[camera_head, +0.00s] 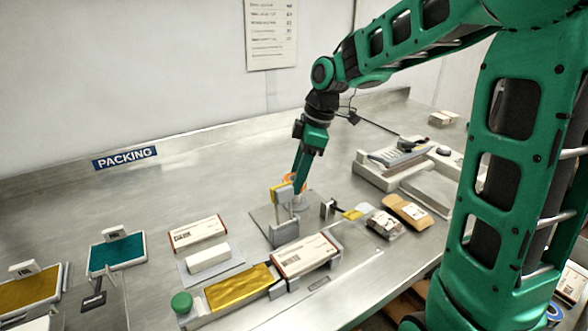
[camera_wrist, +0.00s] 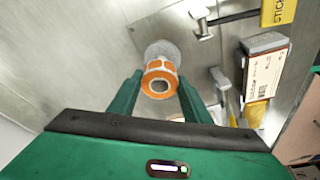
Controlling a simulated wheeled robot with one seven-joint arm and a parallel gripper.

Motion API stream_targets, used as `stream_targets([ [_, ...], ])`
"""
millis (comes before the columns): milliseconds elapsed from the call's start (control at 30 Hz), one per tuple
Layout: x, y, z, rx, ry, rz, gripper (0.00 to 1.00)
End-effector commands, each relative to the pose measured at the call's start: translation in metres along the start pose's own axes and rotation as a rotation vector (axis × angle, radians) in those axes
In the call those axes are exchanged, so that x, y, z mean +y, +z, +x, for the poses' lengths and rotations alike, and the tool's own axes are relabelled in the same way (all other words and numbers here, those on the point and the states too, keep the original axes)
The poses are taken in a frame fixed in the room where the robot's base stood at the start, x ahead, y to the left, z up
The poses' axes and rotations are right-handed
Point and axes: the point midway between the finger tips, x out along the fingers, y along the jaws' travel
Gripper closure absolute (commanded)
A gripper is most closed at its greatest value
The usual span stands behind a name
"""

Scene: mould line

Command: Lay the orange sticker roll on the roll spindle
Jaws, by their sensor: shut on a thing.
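The orange sticker roll (camera_wrist: 154,68) is between the two green fingers of my gripper (camera_wrist: 160,88) in the wrist view, with its pale core facing the camera. In the head view my gripper (camera_head: 299,178) points down, and only a bit of the orange roll (camera_head: 290,177) shows beside the fingers. A pale grey round piece (camera_wrist: 163,48), apparently the roll spindle, lies just beyond the roll in the wrist view and is partly hidden by it. It also shows below my fingertips in the head view (camera_head: 299,203). I cannot tell whether roll and spindle touch.
A yellow sign (camera_head: 280,194) on a grey post stands close left of my gripper. A small metal bracket (camera_head: 328,208) stands to the right. Boxes (camera_head: 305,255) and a gold packet (camera_head: 238,287) lie in front. The bench behind, near the PACKING label (camera_head: 125,158), is clear.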

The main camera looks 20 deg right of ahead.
Motion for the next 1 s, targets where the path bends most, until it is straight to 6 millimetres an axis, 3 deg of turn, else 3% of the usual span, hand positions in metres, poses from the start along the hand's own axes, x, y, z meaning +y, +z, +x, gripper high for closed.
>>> stream_targets([
  [500, 0.000, 0.011, 0.033, 0.000, -0.001, 0.001, 0.78],
  [1000, 0.000, 0.011, 0.036, 0.001, 0.001, 0.000, 0.78],
])
